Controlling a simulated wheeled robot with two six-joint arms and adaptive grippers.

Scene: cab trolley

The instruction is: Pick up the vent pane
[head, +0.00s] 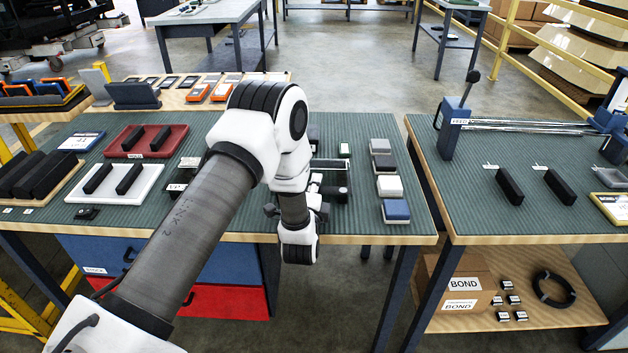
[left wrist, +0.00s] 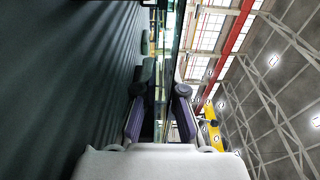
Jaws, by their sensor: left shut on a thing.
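A thin, greenish, see-through pane, which looks like the vent pane (left wrist: 169,75), shows nearly edge-on between the fingers in the left wrist view. My left gripper (left wrist: 160,103) is shut on it, with one dark finger on each side. In the head view my left gripper (head: 328,190) is low over the right part of the green-topped table (head: 235,217), mostly hidden behind my own arm. I cannot make out the pane clearly in that view. In the left wrist view the dark ribbed table top lies close along the left side. My right gripper is not in view.
A red tray (head: 121,152) and a white tray (head: 150,192), each with two dark blocks, sit left of my arm. Several coloured blocks (head: 389,187) line the table's right end. A gap separates the right table (head: 475,215), which holds two black blocks and a blue clamp post (head: 451,128).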

